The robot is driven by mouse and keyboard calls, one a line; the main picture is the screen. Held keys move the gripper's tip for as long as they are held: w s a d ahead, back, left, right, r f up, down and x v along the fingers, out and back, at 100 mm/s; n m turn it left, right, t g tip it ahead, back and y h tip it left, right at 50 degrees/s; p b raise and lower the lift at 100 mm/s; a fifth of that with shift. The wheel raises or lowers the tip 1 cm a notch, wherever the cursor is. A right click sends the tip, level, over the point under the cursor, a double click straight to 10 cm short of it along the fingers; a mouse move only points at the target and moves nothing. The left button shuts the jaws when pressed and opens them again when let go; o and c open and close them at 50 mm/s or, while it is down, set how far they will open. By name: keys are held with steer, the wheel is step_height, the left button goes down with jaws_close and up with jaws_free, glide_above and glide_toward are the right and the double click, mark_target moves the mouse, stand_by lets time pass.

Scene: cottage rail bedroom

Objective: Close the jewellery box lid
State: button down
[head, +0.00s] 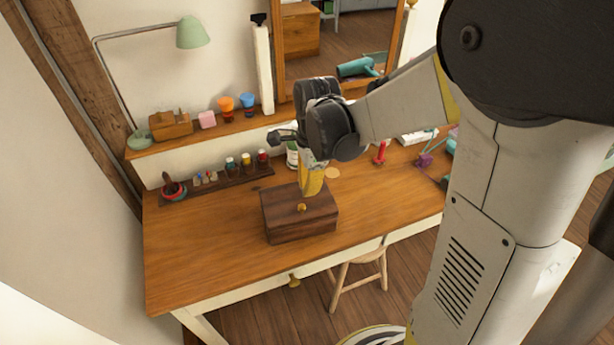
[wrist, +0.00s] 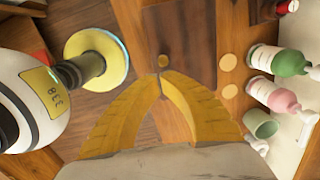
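The jewellery box (head: 285,226) is a dark wooden box near the middle of the desk. Its lid (head: 280,200) looks flat and down, with no gap that I can make out. A small brass knob (head: 302,208) shows on it. In the wrist view the dark wood of the box (wrist: 185,40) and the knob (wrist: 163,61) lie just beyond my fingertips. My gripper (head: 311,193) has yellow fingers over the top of the box. In the wrist view its fingertips (wrist: 160,75) meet with nothing between them. I cannot tell whether they touch the lid.
The wooden desk (head: 190,255) is clear left of the box. A rack of small bottles (head: 215,178) lies behind it, below a shelf (head: 225,128) with a green lamp (head: 193,33). A red item (head: 380,154) stands to the right. A stool (head: 358,262) is at the front.

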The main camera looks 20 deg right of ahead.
mark_target(306, 215)
steer(key=f+b, duration=0.1)
steer(key=f, duration=0.2)
steer(key=f+b, duration=0.1)
steer(key=f, duration=0.2)
steer(key=shift+w+a+f, duration=0.1)
steer(key=shift+a+f, duration=0.1)
steer(key=shift+f, duration=0.05)
steer(key=shift+b, duration=0.3)
steer(key=shift+s+f+b, duration=0.2)
steer(key=shift+f+b, duration=0.4)
steer(key=shift+f, duration=0.3)
steer(key=shift+r, duration=0.15)
